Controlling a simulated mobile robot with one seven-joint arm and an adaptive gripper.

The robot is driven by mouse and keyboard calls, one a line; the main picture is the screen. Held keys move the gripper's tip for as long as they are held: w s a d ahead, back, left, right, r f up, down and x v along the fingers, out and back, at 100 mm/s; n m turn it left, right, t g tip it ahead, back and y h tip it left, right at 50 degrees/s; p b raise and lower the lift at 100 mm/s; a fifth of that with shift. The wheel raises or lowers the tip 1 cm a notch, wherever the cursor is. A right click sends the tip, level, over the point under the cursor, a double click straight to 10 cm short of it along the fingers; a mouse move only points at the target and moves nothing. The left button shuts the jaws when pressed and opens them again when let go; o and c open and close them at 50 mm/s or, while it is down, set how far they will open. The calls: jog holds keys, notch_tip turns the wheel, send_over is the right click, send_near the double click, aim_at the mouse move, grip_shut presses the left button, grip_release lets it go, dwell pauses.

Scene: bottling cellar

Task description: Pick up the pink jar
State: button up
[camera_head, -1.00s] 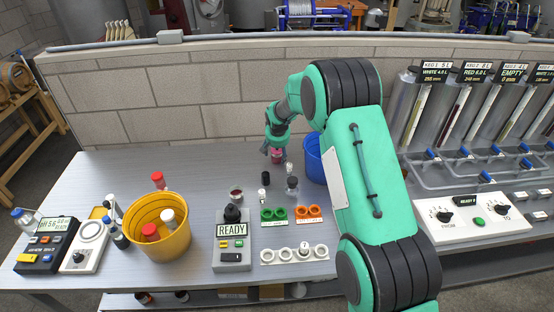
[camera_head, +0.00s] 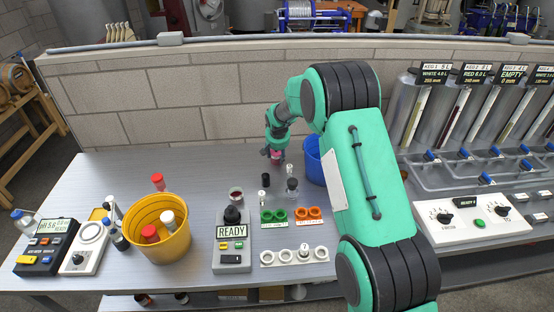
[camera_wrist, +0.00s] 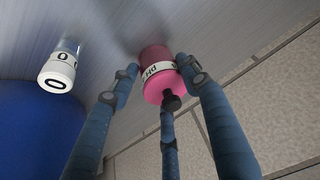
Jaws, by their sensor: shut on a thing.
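The pink jar (camera_wrist: 156,68) has a white label band with dark letters. It shows in the wrist view between the fingers of my gripper (camera_wrist: 160,85). The fingers close around it from both sides, with a third finger against its lid. In the head view the gripper (camera_head: 276,155) is at the far side of the table, near the wall, with a small part of the pink jar (camera_head: 276,161) showing below it. I cannot tell whether the jar touches the table.
A white-capped vial (camera_wrist: 58,72) and a blue bin (camera_head: 314,160) stand close to the jar. A black-capped item (camera_head: 266,179) is in front of it. A yellow bucket (camera_head: 184,238) holds red- and white-capped containers.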

jog(key=shift+r, duration=0.1)
notch_tip(320, 180, up, 10)
jog(key=shift+f+p, duration=0.1)
jog(key=shift+p, duration=1.15)
